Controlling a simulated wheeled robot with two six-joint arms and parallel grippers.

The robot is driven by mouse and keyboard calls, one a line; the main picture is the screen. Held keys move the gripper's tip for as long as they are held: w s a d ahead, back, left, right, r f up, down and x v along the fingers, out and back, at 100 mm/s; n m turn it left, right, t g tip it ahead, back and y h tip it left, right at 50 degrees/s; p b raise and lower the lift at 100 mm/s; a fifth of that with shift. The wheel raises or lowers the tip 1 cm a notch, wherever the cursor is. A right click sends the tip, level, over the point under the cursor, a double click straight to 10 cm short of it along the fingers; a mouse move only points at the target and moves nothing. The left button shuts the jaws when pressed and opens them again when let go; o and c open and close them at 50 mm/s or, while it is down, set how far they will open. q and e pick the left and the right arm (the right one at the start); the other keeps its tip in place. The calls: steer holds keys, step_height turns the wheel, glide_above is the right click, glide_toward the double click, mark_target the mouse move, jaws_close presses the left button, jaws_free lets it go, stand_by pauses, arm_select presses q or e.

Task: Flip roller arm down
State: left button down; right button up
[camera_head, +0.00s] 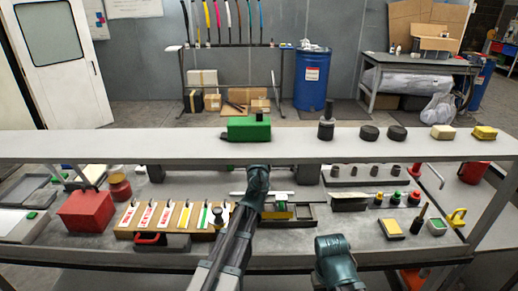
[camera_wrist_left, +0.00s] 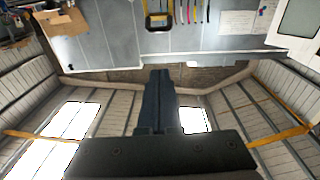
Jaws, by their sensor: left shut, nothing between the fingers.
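My left arm (camera_head: 236,235) reaches up over the middle of the bench in the head view; its teal wrist part (camera_head: 258,180) is just below the shelf edge. I cannot make out its fingertips there. In the left wrist view my left gripper (camera_wrist_left: 160,75) is shut and empty, with walls and ceiling around it. A dark tray (camera_head: 305,222) with a yellow and green piece (camera_head: 280,212) lies beside the left wrist, partly hidden. I cannot tell which part is the roller arm. My right arm (camera_head: 332,260) shows at the bottom; its fingers are not visible.
A long shelf (camera_head: 100,148) crosses above the bench, carrying a green box (camera_head: 249,128) and several dark cylinders. A red box (camera_head: 86,210) and a wooden rack (camera_head: 125,233) stand left. Several small knobs and a yellow handle (camera_head: 457,217) are at the right.

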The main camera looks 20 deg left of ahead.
arm_select(q)
steer(key=w+a+f+b, duration=0.2)
steer(key=w, duration=0.8)
steer(key=shift+a, duration=0.25)
steer(key=shift+w+f, duration=0.1)
steer(key=shift+w+a, duration=0.15)
steer(key=shift+w, duration=0.35)
steer(key=shift+x, duration=1.25)
steer(key=shift+w+a+f+b, duration=0.25)
steer(key=shift+w+f+b, duration=0.15)
steer(key=shift+w, duration=0.45)
steer(key=shift+w+a+f+b, duration=0.25)
steer(key=shift+w+f+b, duration=0.15)
steer(key=shift+w, duration=0.4)
steer(key=shift+w+a+f+b, duration=0.25)
steer(key=shift+w+f+b, duration=0.15)
steer(key=shift+w, duration=0.45)
